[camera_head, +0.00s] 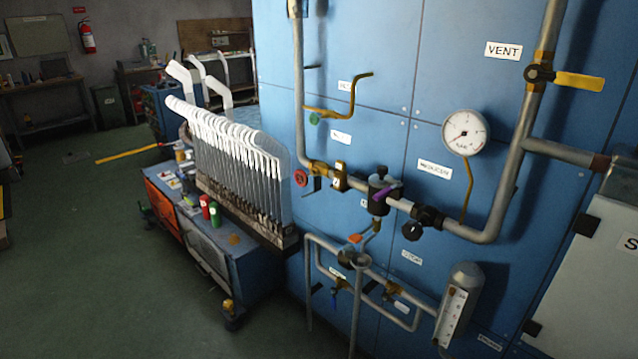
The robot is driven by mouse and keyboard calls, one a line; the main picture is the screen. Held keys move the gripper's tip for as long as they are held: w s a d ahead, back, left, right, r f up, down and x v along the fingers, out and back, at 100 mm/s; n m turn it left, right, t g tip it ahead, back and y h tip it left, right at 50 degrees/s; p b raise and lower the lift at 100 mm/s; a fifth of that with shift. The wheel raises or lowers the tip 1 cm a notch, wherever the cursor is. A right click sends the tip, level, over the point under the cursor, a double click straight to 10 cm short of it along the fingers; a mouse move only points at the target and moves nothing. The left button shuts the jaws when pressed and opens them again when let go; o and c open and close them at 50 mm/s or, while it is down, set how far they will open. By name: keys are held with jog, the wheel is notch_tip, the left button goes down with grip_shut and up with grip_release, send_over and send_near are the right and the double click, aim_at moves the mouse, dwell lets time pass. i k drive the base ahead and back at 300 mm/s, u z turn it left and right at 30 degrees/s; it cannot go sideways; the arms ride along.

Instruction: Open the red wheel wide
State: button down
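The red wheel (301,178) is a small round handwheel on the grey pipework in front of the blue panel, near the middle of the head view. It sits at the lower bend of the left vertical pipe, just left of a brass valve body (340,177). How far it is turned cannot be told from here. My gripper is not in this view.
A green wheel (314,118) sits above it, and a black valve with a purple lever (386,191) to its right. A gauge (465,132) and yellow lever (578,81) are further right. A cart (215,245) with white sock boards stands left. Green floor is clear in front.

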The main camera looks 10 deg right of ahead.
aim_at(303, 177)
jog(key=k, duration=0.4)
jog(key=u, duration=0.15)
jog(key=i, duration=0.9)
jog(key=u, duration=3.9)
jog(key=i, duration=0.1)
jog(key=z, duration=2.75)
